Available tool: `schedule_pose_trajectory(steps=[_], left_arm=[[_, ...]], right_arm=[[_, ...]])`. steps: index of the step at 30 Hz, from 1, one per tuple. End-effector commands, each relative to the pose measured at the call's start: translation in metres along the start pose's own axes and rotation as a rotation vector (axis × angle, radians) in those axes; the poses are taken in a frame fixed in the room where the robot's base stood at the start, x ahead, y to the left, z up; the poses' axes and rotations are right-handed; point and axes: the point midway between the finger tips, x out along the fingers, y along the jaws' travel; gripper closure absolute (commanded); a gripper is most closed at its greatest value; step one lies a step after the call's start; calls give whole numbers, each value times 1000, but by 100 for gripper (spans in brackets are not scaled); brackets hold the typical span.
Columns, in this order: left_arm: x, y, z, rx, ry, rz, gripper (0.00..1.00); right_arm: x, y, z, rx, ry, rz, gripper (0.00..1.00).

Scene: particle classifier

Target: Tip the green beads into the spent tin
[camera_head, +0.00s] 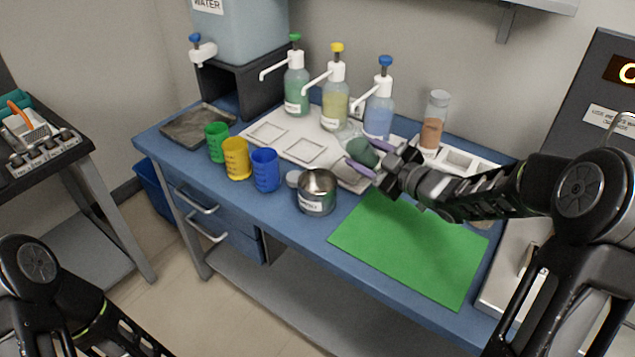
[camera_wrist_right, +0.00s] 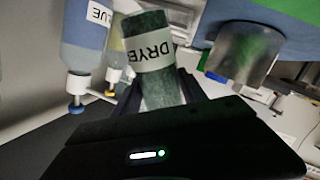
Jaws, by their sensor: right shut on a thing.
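My right gripper (camera_head: 374,157) is shut on a clear jar (camera_head: 347,133) of green beads (camera_head: 362,152) and holds it over the white tray, behind and right of the tin. The jar looks tilted in the head view. In the wrist view the jar (camera_wrist_right: 152,35) sits between the fingers, with a label reading "DRYE" and green contents. The spent tin (camera_head: 317,194) is a round metal tin with a label too small to read. It stands open-topped near the bench's front edge, and its metal side shows in the wrist view (camera_wrist_right: 240,55). My left gripper is out of view.
Green, yellow and blue cups (camera_head: 236,158) stand left of the tin, with a small pale disc (camera_head: 292,178) beside it. Pump bottles (camera_head: 335,98) and a brown-filled cylinder (camera_head: 434,120) stand behind. A bare green mat (camera_head: 410,245) lies at the front right.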

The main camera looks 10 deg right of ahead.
Motion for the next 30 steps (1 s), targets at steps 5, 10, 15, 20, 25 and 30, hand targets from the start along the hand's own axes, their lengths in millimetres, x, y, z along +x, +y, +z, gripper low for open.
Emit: schedule_pose_trajectory(steps=[5,10,15,20,25,30], left_arm=[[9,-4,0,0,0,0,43],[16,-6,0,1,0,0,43],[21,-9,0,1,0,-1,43],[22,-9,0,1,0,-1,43],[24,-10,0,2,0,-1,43],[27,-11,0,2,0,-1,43]], right_arm=[[1,-2,2,-86,-22,2,100],[1,-2,7,-167,-48,2,100],[0,-1,11,-235,-70,2,100],[0,0,11,-252,-75,2,100],[0,0,13,-275,-81,2,100],[0,1,15,-296,-88,3,100]])
